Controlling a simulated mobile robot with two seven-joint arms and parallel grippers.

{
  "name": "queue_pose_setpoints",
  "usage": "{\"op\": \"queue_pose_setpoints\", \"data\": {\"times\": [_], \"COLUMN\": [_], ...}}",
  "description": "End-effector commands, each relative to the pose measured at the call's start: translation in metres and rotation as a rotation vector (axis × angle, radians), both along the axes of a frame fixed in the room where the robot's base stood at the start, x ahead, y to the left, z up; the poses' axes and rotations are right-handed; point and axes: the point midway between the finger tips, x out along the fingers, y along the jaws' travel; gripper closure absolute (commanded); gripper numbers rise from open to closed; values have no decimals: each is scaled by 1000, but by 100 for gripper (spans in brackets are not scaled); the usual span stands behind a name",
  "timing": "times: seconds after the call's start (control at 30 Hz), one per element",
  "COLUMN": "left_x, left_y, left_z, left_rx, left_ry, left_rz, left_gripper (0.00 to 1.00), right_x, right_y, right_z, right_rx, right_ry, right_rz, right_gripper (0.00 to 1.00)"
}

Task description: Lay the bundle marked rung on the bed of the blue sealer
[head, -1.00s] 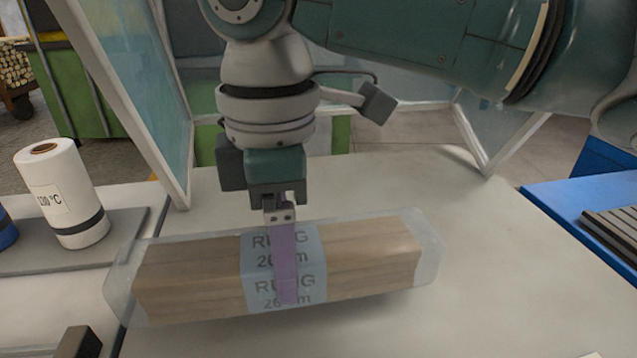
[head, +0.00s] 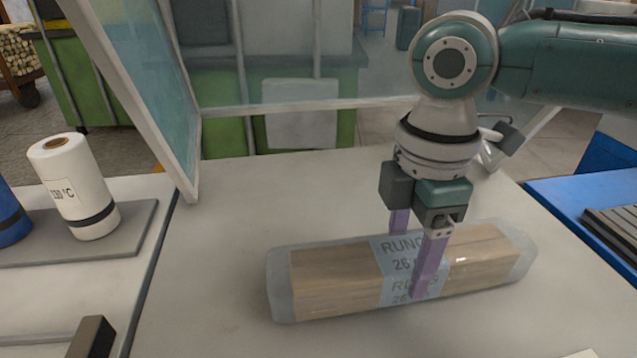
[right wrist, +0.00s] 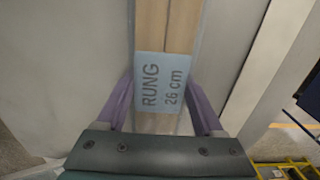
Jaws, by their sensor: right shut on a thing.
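The bundle marked rung (head: 335,283) is a long block of wood sticks in clear film with a pale blue label band. My right gripper (head: 416,262) is shut on it across the label, with one purple finger on each long side. In the right wrist view the label (right wrist: 164,82) reads RUNG 26 cm between the two fingers. The bundle is over the white table; I cannot tell whether its underside touches. The blue sealer (head: 577,196) shows partly at the right edge, with a grey slatted bed (head: 612,228). My left gripper is not in view.
A white roll marked 130 °C (head: 75,190) stands on a grey mat (head: 130,232) at left, beside a blue roll (head: 10,215). A clear framed screen (head: 150,80) stands behind it. The table (head: 215,290) is bare around the bundle.

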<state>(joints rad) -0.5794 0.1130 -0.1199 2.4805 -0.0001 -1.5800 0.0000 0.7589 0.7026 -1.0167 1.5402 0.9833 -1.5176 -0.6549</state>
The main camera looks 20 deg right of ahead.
Motion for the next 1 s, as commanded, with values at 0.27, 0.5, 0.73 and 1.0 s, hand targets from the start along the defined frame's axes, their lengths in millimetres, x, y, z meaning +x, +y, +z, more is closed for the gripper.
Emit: {"op": "queue_pose_setpoints", "data": {"times": [0.27, 0.5, 0.73, 1.0], "left_x": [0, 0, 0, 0], "left_y": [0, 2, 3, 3], "left_z": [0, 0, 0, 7], "left_rx": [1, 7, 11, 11], "left_ry": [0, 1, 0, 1], "left_rz": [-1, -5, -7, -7], "left_gripper": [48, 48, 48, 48], "right_x": [0, 0, 0, 1], "right_y": [0, 0, 0, 0], "right_z": [-2, -2, -2, 30], "right_rx": [0, 0, 0, 0], "right_ry": [-1, -1, -1, -4], "right_rz": [0, 0, 0, 2], "right_gripper": [29, 2, 0, 0]}}
